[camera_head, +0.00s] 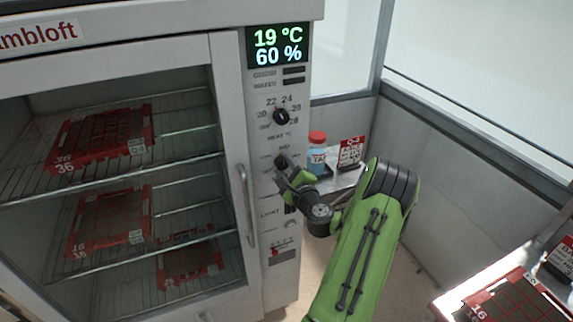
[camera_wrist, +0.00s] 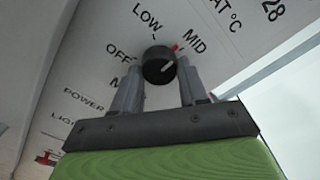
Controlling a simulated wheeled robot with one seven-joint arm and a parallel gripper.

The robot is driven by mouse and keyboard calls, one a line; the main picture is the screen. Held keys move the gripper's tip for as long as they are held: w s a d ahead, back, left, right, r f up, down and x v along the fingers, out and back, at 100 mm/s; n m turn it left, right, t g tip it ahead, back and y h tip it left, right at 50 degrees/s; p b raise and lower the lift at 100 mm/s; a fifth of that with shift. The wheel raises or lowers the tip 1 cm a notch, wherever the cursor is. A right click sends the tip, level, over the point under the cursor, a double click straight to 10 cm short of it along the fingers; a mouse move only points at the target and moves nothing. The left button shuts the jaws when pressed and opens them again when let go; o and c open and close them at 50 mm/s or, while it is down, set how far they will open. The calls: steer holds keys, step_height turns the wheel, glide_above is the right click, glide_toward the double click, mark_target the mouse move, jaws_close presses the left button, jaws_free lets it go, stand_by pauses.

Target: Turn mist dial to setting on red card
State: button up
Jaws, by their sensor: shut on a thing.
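The mist dial is a small black knob (camera_wrist: 158,62) on the white control panel, with OFF, LOW and MID printed around it in the wrist view. A red mark shows at its rim on the MID side, and a pale line crosses its face. My gripper (camera_wrist: 159,88) has one finger on each side of the knob and is shut on it. In the head view my gripper (camera_head: 287,168) is at the panel below the heat dial and mostly hides the mist dial. A red and white card (camera_head: 350,152) stands on a side shelf; its text is too small to read.
The heat dial (camera_head: 281,117) is just above, under a display (camera_head: 279,48) reading 19 °C and 60 %. A glass cabinet door with a vertical handle (camera_head: 247,205) is left. A red-capped bottle (camera_head: 317,153) stands close right. A red tray (camera_head: 505,300) lies lower right.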

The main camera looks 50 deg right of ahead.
steer(key=shift+f+m+p, duration=0.1)
steer(key=shift+m+p, duration=0.55)
steer(key=shift+m, duration=0.55)
steer(key=o, duration=1)
steer(key=shift+o, duration=0.2)
